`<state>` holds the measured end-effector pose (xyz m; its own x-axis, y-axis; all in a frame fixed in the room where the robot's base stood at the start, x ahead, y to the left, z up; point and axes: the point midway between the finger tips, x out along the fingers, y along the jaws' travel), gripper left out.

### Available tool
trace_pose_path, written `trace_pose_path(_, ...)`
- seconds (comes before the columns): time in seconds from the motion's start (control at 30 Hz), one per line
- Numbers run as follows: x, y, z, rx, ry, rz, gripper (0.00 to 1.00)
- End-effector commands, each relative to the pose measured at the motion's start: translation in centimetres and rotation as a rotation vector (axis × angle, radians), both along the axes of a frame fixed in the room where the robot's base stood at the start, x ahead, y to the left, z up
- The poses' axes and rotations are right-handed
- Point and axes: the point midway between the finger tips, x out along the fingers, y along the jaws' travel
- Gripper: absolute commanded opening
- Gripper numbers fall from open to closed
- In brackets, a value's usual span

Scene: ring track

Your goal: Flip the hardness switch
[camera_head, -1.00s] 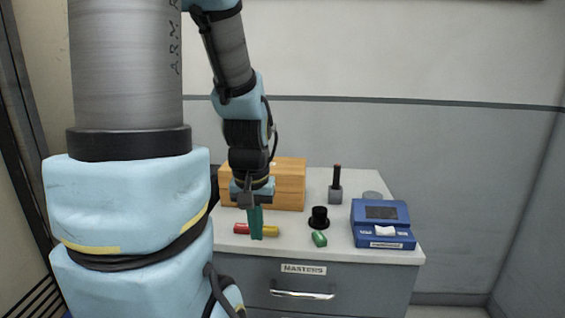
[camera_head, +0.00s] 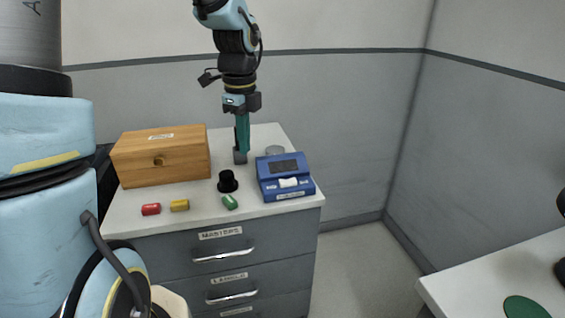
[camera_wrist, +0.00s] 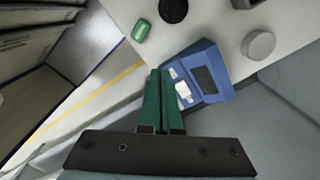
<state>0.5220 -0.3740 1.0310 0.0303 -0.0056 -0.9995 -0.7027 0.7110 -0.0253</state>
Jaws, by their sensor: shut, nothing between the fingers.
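A blue device (camera_head: 284,167) with a dark screen sits at the right end of the cabinet top. A white switch (camera_head: 288,183) is on its front part; its label is too small to read. In the wrist view the device (camera_wrist: 207,62) lies just right of my fingertips, with the white switch (camera_wrist: 183,91) beside the fingers. My gripper (camera_head: 243,149) has teal fingers pointing down, shut and empty.
A black hat-shaped piece (camera_head: 228,182) and a green piece (camera_head: 230,202) are left of the device. A red cylinder (camera_head: 151,209) and a yellow one (camera_head: 180,205) lie further left, before a wooden box (camera_head: 165,158). A grey disc (camera_head: 275,151) is behind the device. A white table (camera_head: 490,275) stands right.

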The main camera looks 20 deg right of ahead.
Motion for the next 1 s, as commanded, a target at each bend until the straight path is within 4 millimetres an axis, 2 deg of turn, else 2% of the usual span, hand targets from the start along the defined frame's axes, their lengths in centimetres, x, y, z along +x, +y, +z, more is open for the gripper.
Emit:
trace_pose_path(0.03,-0.1,-2.1,1.2,0.003,0.005,-0.165,0.00)
trace_pose_path(0.2,-0.8,-6.9,3.3,0.014,0.019,-0.632,0.00)
trace_pose_path(0.33,-1.2,-8.8,4.1,0.016,0.024,-0.830,0.00)
trace_pose_path(0.47,-1.4,-9.5,4.1,0.018,0.026,-0.903,0.00)
trace_pose_path(0.67,-1.5,-9.4,1.7,0.018,0.031,-0.906,0.00)
trace_pose_path(1.0,-1.5,-9.4,-5.2,0.018,0.031,-0.903,0.00)
